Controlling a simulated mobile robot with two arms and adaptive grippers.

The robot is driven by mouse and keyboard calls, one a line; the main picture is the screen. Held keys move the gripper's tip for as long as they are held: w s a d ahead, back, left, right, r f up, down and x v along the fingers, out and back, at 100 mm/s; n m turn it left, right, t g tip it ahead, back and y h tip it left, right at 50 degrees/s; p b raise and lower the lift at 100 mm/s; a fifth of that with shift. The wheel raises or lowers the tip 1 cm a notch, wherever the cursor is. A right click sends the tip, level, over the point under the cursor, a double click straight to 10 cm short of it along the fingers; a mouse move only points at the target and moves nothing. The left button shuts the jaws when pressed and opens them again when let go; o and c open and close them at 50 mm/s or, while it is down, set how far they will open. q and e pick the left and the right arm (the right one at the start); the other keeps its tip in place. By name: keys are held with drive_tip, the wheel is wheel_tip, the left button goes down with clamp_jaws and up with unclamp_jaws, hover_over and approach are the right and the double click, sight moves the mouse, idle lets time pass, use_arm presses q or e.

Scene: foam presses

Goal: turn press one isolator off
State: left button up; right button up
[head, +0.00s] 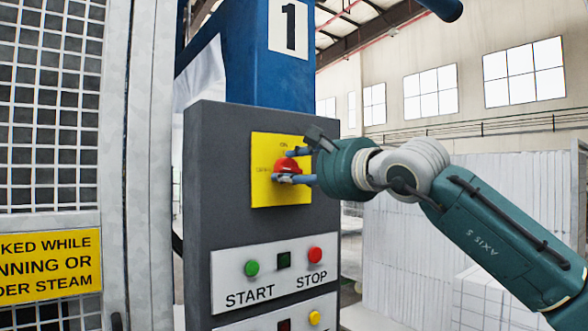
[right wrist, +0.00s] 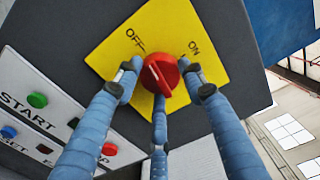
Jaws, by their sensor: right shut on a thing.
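The isolator is a red rotary knob (head: 286,166) on a yellow plate (head: 265,195), high on the grey control pedestal (head: 215,150) of the press marked 1. My right gripper (head: 290,168) reaches in from the right, its blue fingers shut around the knob. In the right wrist view the three fingers (right wrist: 160,85) are at the sides of the red knob (right wrist: 160,72). OFF and ON are printed on the yellow plate (right wrist: 180,25) above it. A pale line shows on the knob's face; I cannot tell which label it points to. My left gripper is not in view.
Below the plate, a white panel (head: 245,262) carries a green START button (head: 252,268) and a red STOP button (head: 315,254). A mesh guard (head: 50,110) with a yellow warning sign (head: 50,265) stands at left. White stacked blocks (head: 490,200) stand behind my right arm.

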drive_tip(key=shift+w+d+f+n, duration=0.1)
drive_tip(key=shift+n, duration=0.5)
drive_tip(key=o, duration=1.2)
drive_tip(key=shift+c, duration=0.2)
drive_tip(key=shift+s+d, duration=0.15)
drive_tip(key=shift+s, duration=0.05)
drive_tip(key=v, duration=1.1)
drive_tip(key=shift+d, duration=0.25)
drive_tip(key=shift+s, duration=0.1)
